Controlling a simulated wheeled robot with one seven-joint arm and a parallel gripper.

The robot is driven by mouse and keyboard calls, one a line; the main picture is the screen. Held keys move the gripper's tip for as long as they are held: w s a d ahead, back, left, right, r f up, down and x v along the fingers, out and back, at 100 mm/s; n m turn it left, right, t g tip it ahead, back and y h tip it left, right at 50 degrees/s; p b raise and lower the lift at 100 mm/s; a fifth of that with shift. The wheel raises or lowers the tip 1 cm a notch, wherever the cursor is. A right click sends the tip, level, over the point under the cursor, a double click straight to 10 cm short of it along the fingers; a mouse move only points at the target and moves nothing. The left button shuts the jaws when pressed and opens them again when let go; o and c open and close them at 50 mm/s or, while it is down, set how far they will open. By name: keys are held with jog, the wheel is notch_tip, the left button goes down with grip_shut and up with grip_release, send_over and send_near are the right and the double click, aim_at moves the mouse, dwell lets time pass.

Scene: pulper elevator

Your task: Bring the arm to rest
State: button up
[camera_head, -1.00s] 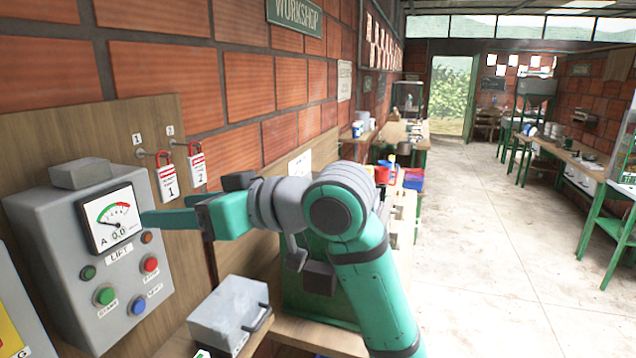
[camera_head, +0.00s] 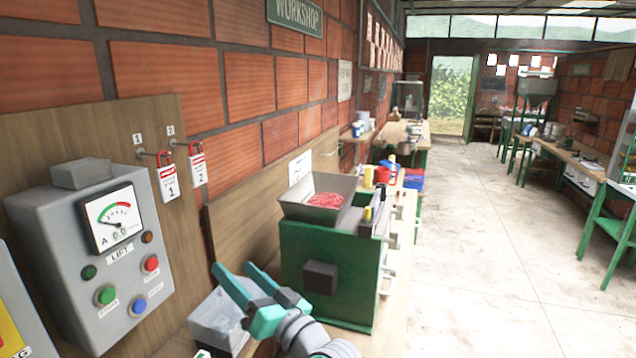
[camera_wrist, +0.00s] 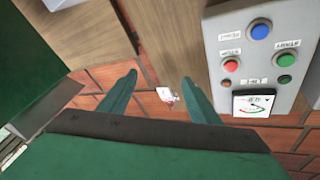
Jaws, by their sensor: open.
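My gripper (camera_head: 236,277) is low in the head view, in front of the grey box on the bench. Its two green fingers are apart with nothing between them. In the wrist view my gripper (camera_wrist: 160,82) also shows open and empty, with the brick wall beyond it. The grey lift control box (camera_head: 95,250) is on the wooden board at left, apart from the fingers. It also shows at the right of the wrist view (camera_wrist: 292,60).
A green pulper (camera_head: 350,262) with a grey hopper (camera_head: 298,207) of red material stands just right of my gripper. A grey box (camera_head: 205,318) sits behind my fingers. Two tagged red padlocks (camera_head: 169,183) (camera_head: 197,168) hang on the board. The floor (camera_head: 480,250) at right is clear.

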jog(key=s+d+f+m+t+h, duration=0.1)
jog(key=s+d+f+m+h, duration=0.25)
jog(key=f, duration=0.65)
jog(key=s+d+f+m+t+h, duration=0.25)
jog(key=s+f+h, duration=0.2)
jog(key=f, duration=0.55)
jog(key=s+d+f+m+h, duration=0.3)
jog(key=s+f, duration=0.2)
jog(key=f, duration=0.4)
jog(key=s+d+f+n+h, duration=0.15)
jog(key=s+f, duration=0.25)
jog(key=s, duration=0.4)
jog(key=s+d+f+h, duration=0.2)
jog(key=s+d+f, duration=0.1)
jog(key=s, duration=0.4)
jog(key=s+d+n+g, duration=0.2)
jog(key=s+n, duration=0.2)
jog(key=s, duration=1.1)
jog(key=shift+s+r, duration=0.4)
jog(key=c, duration=0.7)
jog(key=shift+o, duration=0.2)
jog(key=shift+w, duration=0.15)
